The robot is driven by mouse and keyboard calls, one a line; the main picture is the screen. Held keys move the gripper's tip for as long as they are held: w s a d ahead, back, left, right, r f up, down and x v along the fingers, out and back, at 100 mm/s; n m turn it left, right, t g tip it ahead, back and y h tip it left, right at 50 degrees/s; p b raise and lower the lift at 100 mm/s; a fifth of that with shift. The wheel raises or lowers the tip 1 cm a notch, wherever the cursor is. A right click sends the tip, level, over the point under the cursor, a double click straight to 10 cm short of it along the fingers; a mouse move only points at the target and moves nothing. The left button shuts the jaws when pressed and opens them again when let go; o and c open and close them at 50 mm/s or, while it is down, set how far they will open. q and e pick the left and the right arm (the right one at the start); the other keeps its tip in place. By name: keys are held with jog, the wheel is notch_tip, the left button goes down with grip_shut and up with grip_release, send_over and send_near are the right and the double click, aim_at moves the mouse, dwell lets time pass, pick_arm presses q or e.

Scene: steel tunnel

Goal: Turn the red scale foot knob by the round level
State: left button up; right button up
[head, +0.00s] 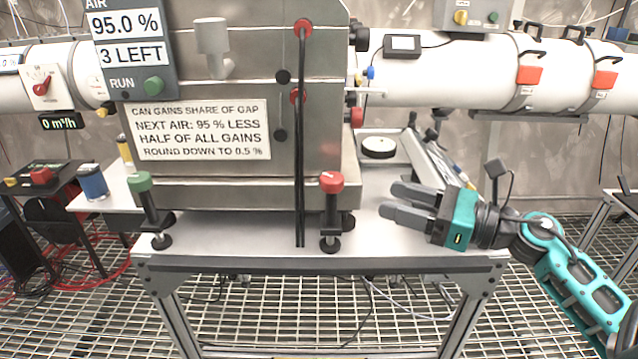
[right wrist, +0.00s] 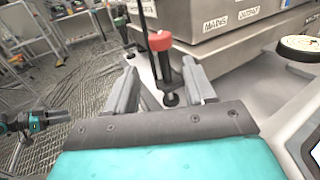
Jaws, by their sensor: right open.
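The red foot knob (head: 331,182) tops a dark threaded foot at the front right corner of the steel cabinet. A round white-topped disc with a dark rim (head: 379,147), which looks like the round level, sits on the table right of the cabinet. My right gripper (head: 392,200) is open and empty, right of the red knob, fingers pointing left towards it. In the right wrist view the red knob (right wrist: 160,41) shows beyond and between the two open fingers, apart from them. Part of my left arm and gripper (right wrist: 35,122) shows small there; its jaws are unclear.
A green foot knob (head: 139,181) stands at the cabinet's front left corner. A thin black rod (head: 300,150) hangs down the cabinet front, just left of the red knob. The white tabletop (head: 235,243) is clear in front.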

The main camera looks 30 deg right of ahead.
aim_at(333, 177)
jog(key=p+x, duration=0.1)
jog(key=x, duration=1)
jog(key=shift+w+r+p, duration=0.1)
jog(key=shift+r+p, duration=0.05)
jog(key=shift+p, duration=0.15)
jog(key=shift+w+a, duration=0.35)
jog(key=shift+w, duration=0.1)
pick_arm(q)
jog(key=shift+s+a, duration=0.35)
jog(key=shift+s, duration=0.15)
pick_arm(e)
jog(key=shift+w, duration=0.15)
